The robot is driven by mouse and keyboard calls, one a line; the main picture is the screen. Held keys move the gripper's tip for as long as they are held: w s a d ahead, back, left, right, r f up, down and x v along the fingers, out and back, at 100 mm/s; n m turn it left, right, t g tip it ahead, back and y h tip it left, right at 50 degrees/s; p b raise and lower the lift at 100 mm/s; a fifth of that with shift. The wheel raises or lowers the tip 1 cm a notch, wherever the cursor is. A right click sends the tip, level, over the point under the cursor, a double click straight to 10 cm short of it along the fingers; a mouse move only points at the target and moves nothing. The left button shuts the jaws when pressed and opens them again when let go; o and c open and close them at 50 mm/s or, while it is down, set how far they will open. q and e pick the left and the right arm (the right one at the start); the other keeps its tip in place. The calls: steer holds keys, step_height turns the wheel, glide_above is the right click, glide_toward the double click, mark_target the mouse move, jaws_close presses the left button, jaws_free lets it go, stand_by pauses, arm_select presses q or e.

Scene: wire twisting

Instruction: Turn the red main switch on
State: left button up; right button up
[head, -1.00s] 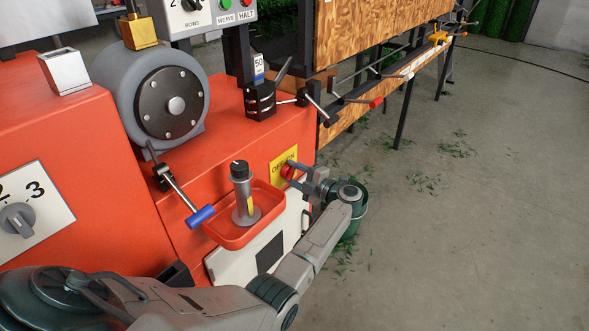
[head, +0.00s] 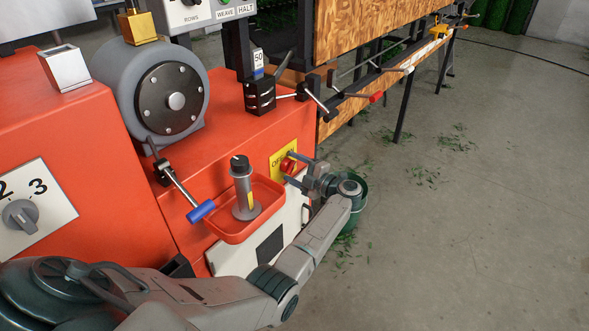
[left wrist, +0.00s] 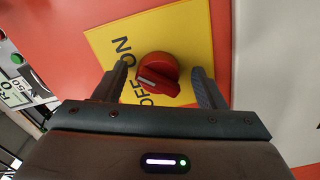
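The red main switch (head: 289,165) is a round knob on a yellow plate (left wrist: 185,30) on the red machine's front. In the left wrist view the knob (left wrist: 158,74) shows a pale mark on its left side, nearer the word OFF than ON. My left gripper (head: 291,169) is at the switch, its fingers on either side of the knob. In the left wrist view the left gripper (left wrist: 160,85) is open, with gaps between both fingers and the knob. My right gripper is not in view.
A red tray (head: 226,233) with a grey cylinder (head: 242,190) sits left of the switch. A blue-handled lever (head: 200,211) sticks out beside it. A green bucket (head: 357,208) stands behind my left wrist. The floor to the right is mostly open.

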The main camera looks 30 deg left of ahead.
arm_select(q)
steer(key=shift+d, duration=0.15)
steer(key=d, duration=1)
steer(key=shift+s+d+b, duration=0.25)
steer(key=shift+s+b, duration=0.2)
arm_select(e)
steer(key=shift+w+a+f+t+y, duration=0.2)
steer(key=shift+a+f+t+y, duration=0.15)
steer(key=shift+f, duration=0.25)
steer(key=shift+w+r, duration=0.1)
